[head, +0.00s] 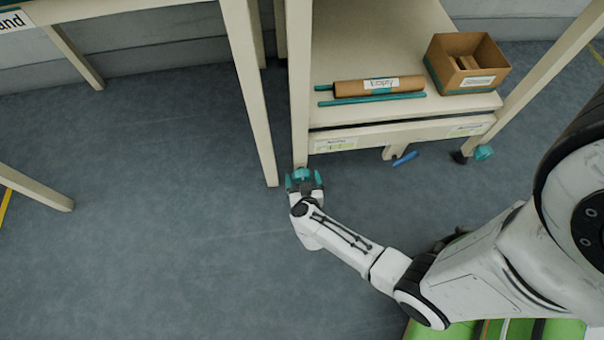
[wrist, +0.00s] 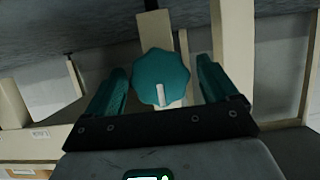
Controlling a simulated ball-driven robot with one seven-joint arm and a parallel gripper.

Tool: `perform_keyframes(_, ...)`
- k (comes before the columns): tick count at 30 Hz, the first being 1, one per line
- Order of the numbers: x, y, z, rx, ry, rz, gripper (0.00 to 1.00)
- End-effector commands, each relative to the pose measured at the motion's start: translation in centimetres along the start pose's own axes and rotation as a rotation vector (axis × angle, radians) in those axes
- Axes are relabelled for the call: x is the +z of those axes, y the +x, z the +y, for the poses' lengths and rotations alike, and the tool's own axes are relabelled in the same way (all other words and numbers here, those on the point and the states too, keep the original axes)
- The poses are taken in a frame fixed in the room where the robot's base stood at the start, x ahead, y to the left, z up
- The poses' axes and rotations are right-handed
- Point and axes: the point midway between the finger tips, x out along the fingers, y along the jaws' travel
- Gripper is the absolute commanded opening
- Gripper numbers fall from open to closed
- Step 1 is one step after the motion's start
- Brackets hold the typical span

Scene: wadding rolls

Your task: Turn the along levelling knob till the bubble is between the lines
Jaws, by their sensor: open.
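A teal lobed knob (wrist: 172,68) with a white pointer line stands between the two teal fingers of my gripper (wrist: 161,80) in the wrist view. The fingers are spread, with a visible gap on each side of the knob. In the head view my gripper (head: 303,182) is low at the foot of the bench's near left leg, where it mostly hides that knob. Another teal knob (head: 484,152) sits at the foot of the right leg. I cannot make out a bubble or its lines in either view.
The cream bench (head: 365,45) carries a brown labelled roll (head: 350,88), teal rods (head: 372,99) and an open cardboard box (head: 467,62). A blue object (head: 405,158) shows below its front edge. Open grey floor (head: 150,220) lies left of my arm.

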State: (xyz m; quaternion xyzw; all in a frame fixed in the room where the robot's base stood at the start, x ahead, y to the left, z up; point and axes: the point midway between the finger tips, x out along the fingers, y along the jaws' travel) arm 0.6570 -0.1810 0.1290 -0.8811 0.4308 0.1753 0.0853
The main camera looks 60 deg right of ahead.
Motion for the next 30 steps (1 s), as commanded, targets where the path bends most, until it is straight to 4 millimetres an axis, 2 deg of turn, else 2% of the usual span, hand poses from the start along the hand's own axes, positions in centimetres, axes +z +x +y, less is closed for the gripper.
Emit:
perform_keyframes(4, 0.12, 0.98, 0.0, -0.001, 0.0, -0.001, 0.87)
perform_keyframes(13, -0.03, 1.12, -0.01, -0.001, 0.0, 0.0, 0.87)
perform_keyframes(30, -0.02, 1.1, -0.01, -0.001, 0.0, 0.0, 0.34)
